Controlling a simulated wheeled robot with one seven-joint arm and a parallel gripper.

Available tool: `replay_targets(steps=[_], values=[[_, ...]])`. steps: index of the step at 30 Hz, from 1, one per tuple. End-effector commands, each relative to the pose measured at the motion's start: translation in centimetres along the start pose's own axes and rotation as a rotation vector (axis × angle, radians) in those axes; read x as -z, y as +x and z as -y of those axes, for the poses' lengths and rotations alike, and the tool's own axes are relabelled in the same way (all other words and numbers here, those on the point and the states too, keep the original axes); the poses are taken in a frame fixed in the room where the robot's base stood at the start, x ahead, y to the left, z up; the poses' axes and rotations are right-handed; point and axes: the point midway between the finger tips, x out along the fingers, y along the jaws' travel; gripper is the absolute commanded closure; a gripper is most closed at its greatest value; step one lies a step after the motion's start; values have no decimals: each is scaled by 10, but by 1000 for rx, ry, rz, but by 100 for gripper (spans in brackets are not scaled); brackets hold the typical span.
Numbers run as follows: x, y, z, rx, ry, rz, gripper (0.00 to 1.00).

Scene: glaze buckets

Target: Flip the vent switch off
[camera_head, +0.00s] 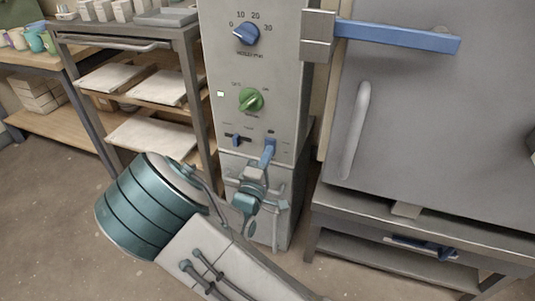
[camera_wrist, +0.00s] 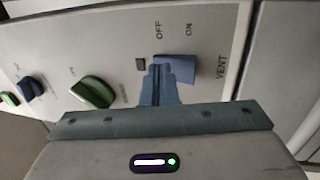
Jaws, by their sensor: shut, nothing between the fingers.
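The vent switch (camera_wrist: 178,69) is a blue block lever on the grey control panel (camera_wrist: 120,40). In the wrist view it sits on the side of the ON label, and a dark slot end (camera_wrist: 140,64) shows towards the OFF label. My gripper (camera_wrist: 160,70) is shut and empty. Its fingertips are right beside the lever, on its OFF side, and overlap its edge; I cannot tell whether they touch. In the head view my gripper (camera_head: 268,148) is at the lower right of the panel, and the fingers mostly hide the switch.
A second blue switch (camera_head: 236,139) is left of my gripper. A green knob (camera_head: 250,100) and a blue dial (camera_head: 246,34) are above. A kiln door with a blue latch handle (camera_head: 400,37) stands to the right. A shelf rack with boards (camera_head: 145,135) stands to the left.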

Motion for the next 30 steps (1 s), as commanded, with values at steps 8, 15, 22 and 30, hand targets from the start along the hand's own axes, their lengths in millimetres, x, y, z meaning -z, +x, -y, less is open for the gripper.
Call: replay_targets(steps=[8,15,22,30], values=[[3,-53,-21,5,-1,-4,100],[3,-97,-34,3,-1,-4,100],[2,-113,-37,2,-1,0,100],[2,-113,-37,2,-1,0,100]])
